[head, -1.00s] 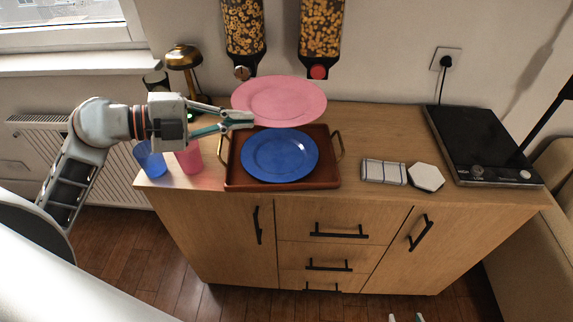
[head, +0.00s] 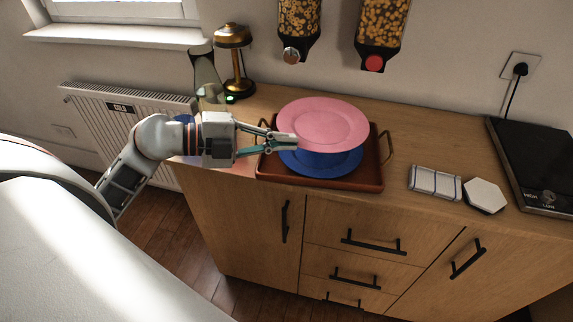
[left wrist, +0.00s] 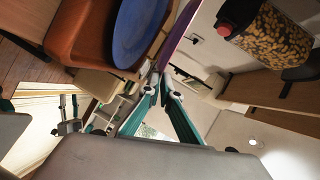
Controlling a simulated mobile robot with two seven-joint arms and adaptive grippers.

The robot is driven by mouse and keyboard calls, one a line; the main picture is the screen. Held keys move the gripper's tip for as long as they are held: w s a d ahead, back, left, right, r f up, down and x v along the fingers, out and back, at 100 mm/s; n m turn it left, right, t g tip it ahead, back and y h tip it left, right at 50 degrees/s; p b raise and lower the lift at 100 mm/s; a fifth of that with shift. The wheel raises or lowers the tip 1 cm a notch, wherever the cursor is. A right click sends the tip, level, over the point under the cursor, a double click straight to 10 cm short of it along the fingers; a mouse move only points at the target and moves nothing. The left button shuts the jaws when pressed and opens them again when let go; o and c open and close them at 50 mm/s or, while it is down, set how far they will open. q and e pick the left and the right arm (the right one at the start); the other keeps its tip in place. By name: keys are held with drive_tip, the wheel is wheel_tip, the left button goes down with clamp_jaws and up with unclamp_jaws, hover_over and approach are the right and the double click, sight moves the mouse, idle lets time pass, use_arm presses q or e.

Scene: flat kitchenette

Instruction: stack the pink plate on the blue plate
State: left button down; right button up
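The pink plate (head: 325,122) is held roughly level above the blue plate (head: 322,164) and hides most of it in the head view. The blue plate sits in a brown tray (head: 372,183). My left gripper (head: 291,142) is shut on the pink plate's near-left rim. In the left wrist view the fingertips (left wrist: 161,84) meet at the pink plate's edge (left wrist: 180,32), which looks thin and purple there. The blue plate (left wrist: 138,28) is beside it with a gap between. My right gripper (left wrist: 68,108) shows small in the left wrist view, its fingers apart and empty.
A brass lamp (head: 234,62) and a dark glass vase (head: 206,78) stand at the back left. Cereal dispensers (head: 382,35) hang above the counter.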

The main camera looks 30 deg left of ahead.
use_arm(q)
drive_tip(key=shift+f, duration=0.55)
wheel_tip(320, 180, down, 6)
drive_tip(key=shift+r+b, duration=0.25)
drive_tip(key=shift+b, duration=0.55)
drive_tip(key=c, duration=2.6)
unclamp_jaws()
drive_tip(key=shift+s+f, duration=0.1)
drive_tip(key=shift+f, duration=0.05)
drive_tip(key=shift+o, duration=0.2)
drive_tip(key=shift+s+a, duration=0.35)
drive_tip(key=v, duration=1.1)
drive_tip(key=shift+r, duration=0.2)
